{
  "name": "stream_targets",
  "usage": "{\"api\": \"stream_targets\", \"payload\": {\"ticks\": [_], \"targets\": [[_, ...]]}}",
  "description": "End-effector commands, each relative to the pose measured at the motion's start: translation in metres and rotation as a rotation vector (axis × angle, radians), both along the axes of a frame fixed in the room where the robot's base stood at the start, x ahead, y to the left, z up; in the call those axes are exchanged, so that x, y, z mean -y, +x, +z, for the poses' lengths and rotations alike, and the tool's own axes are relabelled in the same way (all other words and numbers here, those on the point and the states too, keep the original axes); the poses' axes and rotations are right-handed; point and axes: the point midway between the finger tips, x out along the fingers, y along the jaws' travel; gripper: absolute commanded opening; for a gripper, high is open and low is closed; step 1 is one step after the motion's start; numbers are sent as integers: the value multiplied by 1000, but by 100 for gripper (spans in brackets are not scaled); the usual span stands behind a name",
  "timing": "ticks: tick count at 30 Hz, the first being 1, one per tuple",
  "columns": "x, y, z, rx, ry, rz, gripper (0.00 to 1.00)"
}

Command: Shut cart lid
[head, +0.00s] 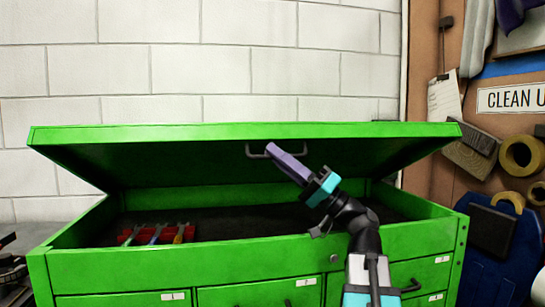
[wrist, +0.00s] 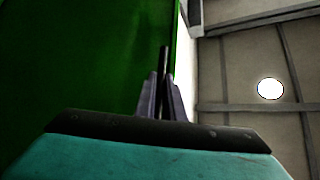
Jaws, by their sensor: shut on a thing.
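The green cart lid (head: 150,160) stands partly open over the green cart (head: 140,265), its front edge raised above the top compartment. A dark handle (head: 250,152) sits under the lid's front edge. My gripper (head: 271,150) is at this handle with its jaws shut on it. In the wrist view my gripper's fingers (wrist: 160,100) close around a dark bar (wrist: 164,60), with the lid's green underside (wrist: 85,70) to the left. The far part of the compartment is in shadow under the lid.
A red tray (head: 128,238) with several tools lies in the left of the compartment. Drawers with handles line the cart front. A board with hanging tape rolls (head: 508,155) and a brush stands at right; a white block wall (head: 200,70) is behind.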

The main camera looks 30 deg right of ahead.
Motion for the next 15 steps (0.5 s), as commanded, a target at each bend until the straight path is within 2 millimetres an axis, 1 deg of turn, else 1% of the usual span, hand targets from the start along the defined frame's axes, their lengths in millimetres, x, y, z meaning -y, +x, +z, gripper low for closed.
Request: {"api": "stream_targets", "payload": {"ticks": [1,3,4,15], "targets": [[1,3,-1,-6,2,-3,14],[1,2,-1,-5,3,-2,26],[1,2,-1,-4,2,-2,28],[0,1,1,-1,2,-1,28]]}}
